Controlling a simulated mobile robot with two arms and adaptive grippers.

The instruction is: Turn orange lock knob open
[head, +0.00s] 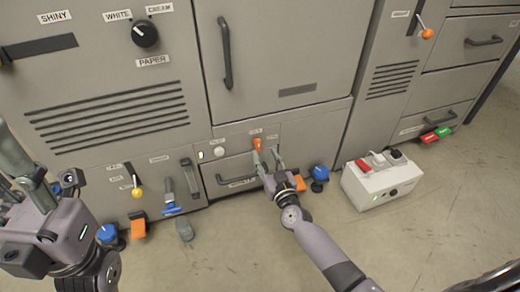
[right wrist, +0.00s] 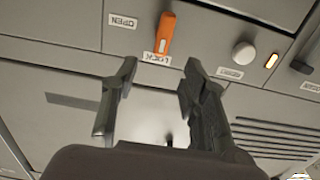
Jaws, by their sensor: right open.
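The orange lock knob (head: 257,143) sits on the grey machine's lower panel, above a drawer. In the right wrist view the knob (right wrist: 166,34) is an orange lever lying close to the LOCK label (right wrist: 157,59), with the OPEN label (right wrist: 123,21) to its left. My right gripper (head: 269,156) is just in front of the panel by the knob. In the right wrist view its two fingers (right wrist: 157,78) are apart, with the knob beyond the gap between them and nothing held. My left gripper (head: 30,165) is at the left edge, away from the knob; its finger opening is unclear.
A white round button (head: 219,152) and a lit indicator (head: 201,155) are beside the knob. A drawer handle (head: 236,181) is below. A white box (head: 381,184) with a red switch stands on the floor at right. Blue and orange feet line the machine's base.

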